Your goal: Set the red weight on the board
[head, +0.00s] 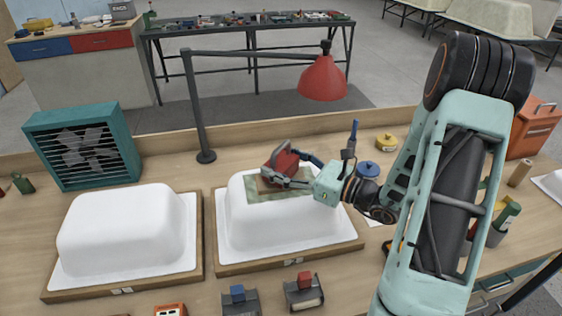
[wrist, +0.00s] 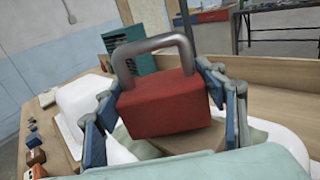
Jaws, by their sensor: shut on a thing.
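The red weight (head: 285,161), a block with a grey loop handle, is between the fingers of my gripper (head: 283,179), above the right-hand white tub shell (head: 280,230). In the wrist view the weight (wrist: 165,103) is gripped from both sides by the blue-padded fingers (wrist: 163,112), handle up and slightly tilted. A tan board (wrist: 198,138) shows just under it, partly hidden by the weight. A green cloth (head: 240,210) lies on the shell's top under the board. I cannot tell whether the weight touches the board.
A second white shell (head: 125,230) stands to the left on its wooden base. A red lamp (head: 323,80) hangs behind the weight. A teal fan (head: 84,148) stands at the back left. Blue (head: 367,169) and yellow (head: 386,142) containers stand to the right.

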